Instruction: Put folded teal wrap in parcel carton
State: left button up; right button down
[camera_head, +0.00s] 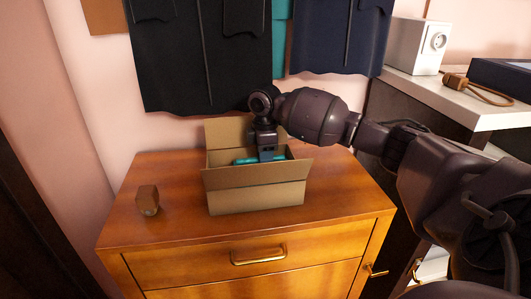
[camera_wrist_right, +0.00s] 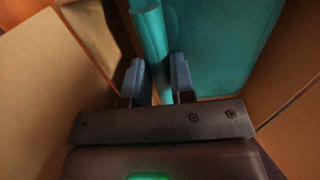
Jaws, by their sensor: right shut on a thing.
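The parcel carton (camera_head: 256,197) stands open on the wooden cabinet, its flaps raised. The folded teal wrap (camera_head: 244,161) shows inside it, just above the front wall. My right gripper (camera_head: 267,156) reaches down into the carton from above and is shut on the wrap. In the right wrist view, a teal fold (camera_wrist_right: 150,35) runs up between the two blue-grey fingers (camera_wrist_right: 157,82), with a broad teal surface beside it on the right. Carton walls (camera_wrist_right: 40,75) rise on both sides. The wrap's underside is hidden, so I cannot tell whether it touches the carton floor. My left gripper is out of view.
A small brown block (camera_head: 148,201) stands on the cabinet top (camera_head: 180,222), left of the carton. Dark gowns (camera_head: 205,50) hang on the wall behind. A white shelf (camera_head: 450,100) at right holds a white box (camera_head: 417,46) and a corded brown item (camera_head: 455,81).

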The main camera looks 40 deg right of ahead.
jog(key=c, duration=1.3)
grip_release()
jog(key=shift+o, duration=0.2)
jog(key=shift+r, duration=0.1)
jog(key=shift+r, duration=0.25)
notch_tip(320, 180, up, 7)
jog(key=shift+f+p, duration=0.1)
jog(key=shift+p, duration=0.5)
notch_tip(320, 180, up, 6)
jog(key=shift+f+p, duration=0.15)
jog(key=shift+p, duration=0.4)
